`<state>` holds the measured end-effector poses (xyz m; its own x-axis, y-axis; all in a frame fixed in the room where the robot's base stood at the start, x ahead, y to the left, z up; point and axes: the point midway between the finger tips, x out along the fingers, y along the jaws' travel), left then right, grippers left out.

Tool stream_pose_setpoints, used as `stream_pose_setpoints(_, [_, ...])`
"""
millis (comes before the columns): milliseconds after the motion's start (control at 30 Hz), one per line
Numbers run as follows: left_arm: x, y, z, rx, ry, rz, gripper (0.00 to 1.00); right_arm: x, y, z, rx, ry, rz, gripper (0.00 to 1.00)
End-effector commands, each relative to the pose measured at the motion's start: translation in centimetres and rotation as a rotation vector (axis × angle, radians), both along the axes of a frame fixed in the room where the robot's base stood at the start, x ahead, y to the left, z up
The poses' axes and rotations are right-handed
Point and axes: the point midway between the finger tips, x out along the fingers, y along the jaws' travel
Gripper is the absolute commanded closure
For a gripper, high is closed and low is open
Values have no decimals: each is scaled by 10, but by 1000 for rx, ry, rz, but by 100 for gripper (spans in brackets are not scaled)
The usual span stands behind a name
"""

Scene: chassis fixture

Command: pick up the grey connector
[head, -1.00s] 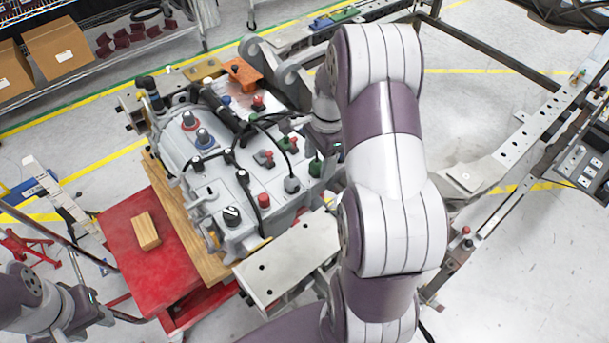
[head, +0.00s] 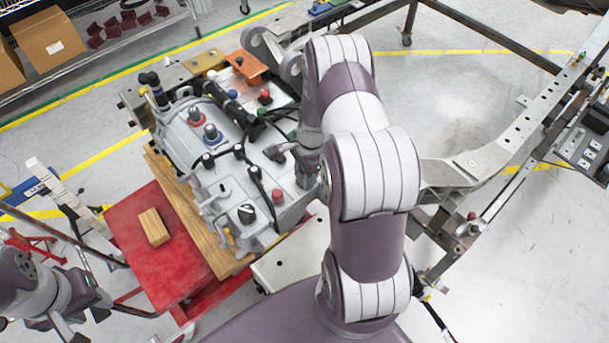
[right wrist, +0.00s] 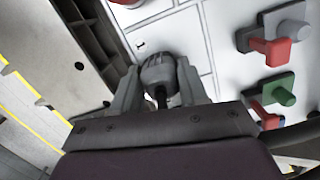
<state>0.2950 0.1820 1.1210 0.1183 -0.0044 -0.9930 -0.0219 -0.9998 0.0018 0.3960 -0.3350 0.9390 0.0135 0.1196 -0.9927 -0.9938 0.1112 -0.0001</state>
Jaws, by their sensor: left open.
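The grey connector (right wrist: 158,72) sits between the two fingers of my right gripper (right wrist: 160,88) in the right wrist view. The fingers lie close against both its sides, and a dark cable end points back toward the palm. In the head view my right gripper (head: 292,156) is low over the right side of the grey housing (head: 228,186), and my arm hides most of the connector. I cannot tell whether the connector is clear of the housing. My left gripper (head: 82,322) is open and empty at the lower left, away from the housing.
Red (head: 277,196) and other coloured plugs and black cables crowd the housing top. Red and green connectors (right wrist: 270,92) stand right of my right gripper. A wooden block (head: 153,227) lies on the red table (head: 175,262). A metal frame (head: 530,130) runs along the right.

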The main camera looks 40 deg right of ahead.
Motion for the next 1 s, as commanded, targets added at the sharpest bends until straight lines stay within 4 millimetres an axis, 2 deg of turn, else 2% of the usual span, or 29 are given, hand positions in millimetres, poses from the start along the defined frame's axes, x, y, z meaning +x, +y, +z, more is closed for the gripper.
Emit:
stream_pose_setpoints(33, [0, 0, 0, 0, 0, 0, 57, 0, 0, 0, 0, 0, 0, 74])
stream_pose_setpoints(100, [0, 0, 0, 0, 0, 0, 57, 0, 0, 0, 0, 0, 0, 97])
stream_pose_setpoints(133, [0, 0, 0, 0, 0, 0, 57, 0, 0, 0, 0, 1, 0, 100])
stream_pose_setpoints(467, [0, 0, -1, 0, 0, 0, 57, 0, 0, 3, 0, -1, 1, 100])
stream_pose_setpoints(567, [0, 0, -4, 0, 0, 0, 57, 1, 0, 12, 0, -3, 1, 100])
stream_pose_setpoints(733, [0, 0, -14, 0, 0, 0, 57, 2, -1, 41, -3, -6, 1, 100])
stream_pose_setpoints(1000, [0, 0, -31, 0, 0, 0, 57, -30, -59, 77, -2, -4, -6, 100])
